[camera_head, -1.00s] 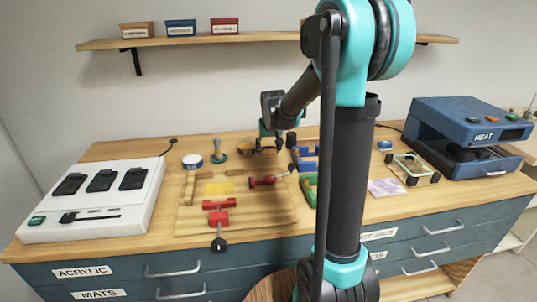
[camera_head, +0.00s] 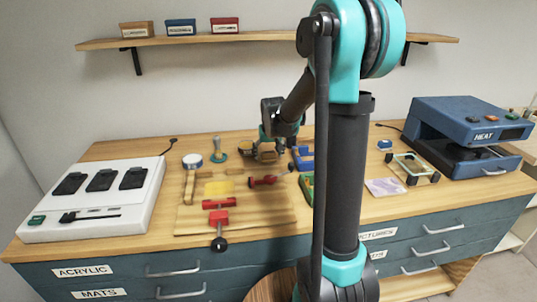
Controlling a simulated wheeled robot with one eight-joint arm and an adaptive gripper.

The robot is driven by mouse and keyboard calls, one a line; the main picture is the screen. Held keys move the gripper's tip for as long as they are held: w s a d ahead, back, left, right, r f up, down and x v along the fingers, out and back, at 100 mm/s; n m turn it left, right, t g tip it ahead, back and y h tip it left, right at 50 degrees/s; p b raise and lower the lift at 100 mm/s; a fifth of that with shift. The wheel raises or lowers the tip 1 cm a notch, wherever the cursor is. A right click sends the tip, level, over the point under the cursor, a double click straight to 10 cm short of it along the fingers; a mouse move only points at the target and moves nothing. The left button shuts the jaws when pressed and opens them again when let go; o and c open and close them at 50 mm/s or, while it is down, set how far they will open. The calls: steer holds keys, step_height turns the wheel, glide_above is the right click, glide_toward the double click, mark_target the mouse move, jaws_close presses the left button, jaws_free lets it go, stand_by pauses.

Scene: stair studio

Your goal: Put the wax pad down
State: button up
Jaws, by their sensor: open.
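My gripper (camera_head: 262,148) is over the back middle of the workbench, small and partly blurred against what lies there. Its jaws are open. A tan-brown rounded piece (camera_head: 267,154), possibly the wax pad, shows at the jaws. I cannot tell whether it touches the fingers or rests on the bench. The round tan dish or pad to the left of the gripper is largely covered by the gripper.
A wooden board (camera_head: 270,214) with a yellow square (camera_head: 218,188) and red clamps (camera_head: 219,218) lies in front. A white tray unit (camera_head: 50,200) stands left, a blue heat press (camera_head: 465,125) right.

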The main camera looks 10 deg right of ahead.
steer(key=shift+r, duration=0.1)
steer(key=v, duration=1.2)
steer(key=shift+r, duration=0.1)
